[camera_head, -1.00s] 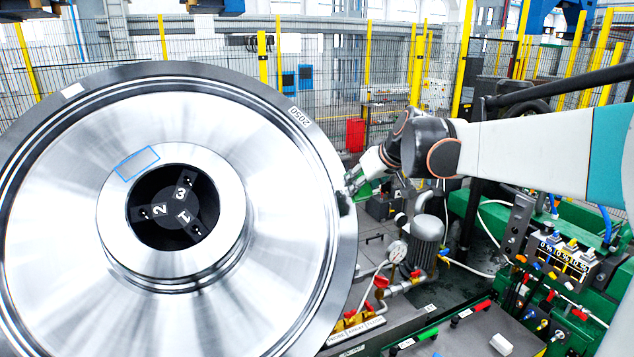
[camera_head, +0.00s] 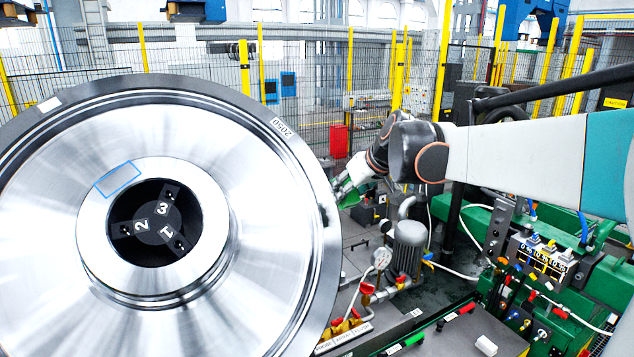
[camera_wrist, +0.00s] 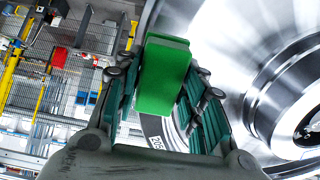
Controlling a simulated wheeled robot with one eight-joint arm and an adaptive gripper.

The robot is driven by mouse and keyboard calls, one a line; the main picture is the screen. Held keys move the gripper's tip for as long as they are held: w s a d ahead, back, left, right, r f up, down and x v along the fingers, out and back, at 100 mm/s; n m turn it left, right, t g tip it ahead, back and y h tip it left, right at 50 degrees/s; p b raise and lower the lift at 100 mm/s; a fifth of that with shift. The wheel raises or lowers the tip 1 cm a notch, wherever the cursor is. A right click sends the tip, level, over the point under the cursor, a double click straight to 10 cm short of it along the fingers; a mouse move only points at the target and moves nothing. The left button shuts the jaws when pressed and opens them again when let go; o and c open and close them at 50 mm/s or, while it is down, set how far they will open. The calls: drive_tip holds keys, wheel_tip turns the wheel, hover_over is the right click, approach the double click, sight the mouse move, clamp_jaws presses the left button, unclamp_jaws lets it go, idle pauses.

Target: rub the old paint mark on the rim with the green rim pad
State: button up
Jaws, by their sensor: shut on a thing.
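The large shiny wheel (camera_head: 262,215) fills the left of the head view, with a dark grey rim (camera_head: 297,148). My gripper (camera_head: 342,192) is at the rim's right edge. It is shut on the green rim pad (camera_wrist: 165,75), a block held between both fingers in the wrist view. Some green shows at the gripper in the head view too. The pad is close to the rim, but I cannot tell whether it touches. A pale patch (camera_head: 49,104) lies on the rim at upper left; I cannot tell whether it is the old paint mark.
The rim bears the number 2050 (camera_head: 281,127). A blue-outlined patch (camera_head: 117,179) is on the hub. Below my gripper stand a grey motor (camera_head: 409,247) and pipes with red handles. A control panel (camera_head: 545,255) is at right. A mesh fence runs behind.

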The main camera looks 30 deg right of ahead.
sight(329, 207)
drive_tip(key=shift+b+x, duration=1.9)
drive_tip(key=shift+x, duration=1.55)
drive_tip(key=shift+b+x, duration=0.55)
drive_tip(key=shift+x, duration=0.4)
drive_tip(key=shift+w+r+p, duration=0.8)
drive_tip(key=shift+w+r, duration=0.45)
drive_tip(key=shift+r, duration=0.15)
drive_tip(key=shift+w+r, duration=0.1)
drive_tip(key=shift+w, duration=0.1)
drive_tip(key=shift+f, duration=0.25)
drive_tip(key=shift+s+f+b, duration=1.2)
drive_tip(key=shift+s+f, duration=0.2)
drive_tip(key=shift+s, duration=0.1)
